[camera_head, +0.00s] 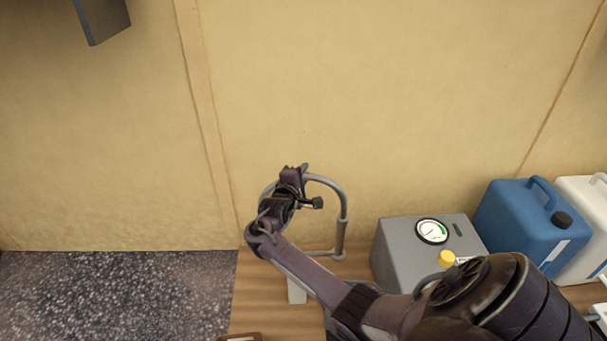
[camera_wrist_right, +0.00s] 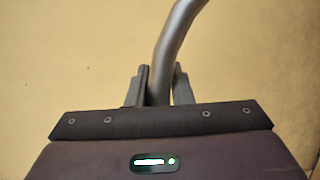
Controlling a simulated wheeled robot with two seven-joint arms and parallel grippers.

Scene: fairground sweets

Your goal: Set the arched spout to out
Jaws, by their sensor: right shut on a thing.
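The arched spout (camera_head: 342,200) is a grey curved tube rising from a stem at the back of the wooden counter. Its arch bends over to the left, where my right gripper (camera_head: 304,186) is at it. In the right wrist view the grey tube (camera_wrist_right: 174,40) passes down between the two fingers of my right gripper (camera_wrist_right: 162,85), which is shut on it. The gripper and wrist hide part of the arch and its left end in the head view. My left gripper is not in view.
A grey box (camera_head: 398,252) with a round gauge (camera_head: 432,231) and a yellow knob (camera_head: 447,258) stands right of the spout. A blue canister (camera_head: 520,222) and a white canister (camera_head: 590,205) stand beyond it. The wooden counter (camera_head: 262,290) is against a yellowish wall.

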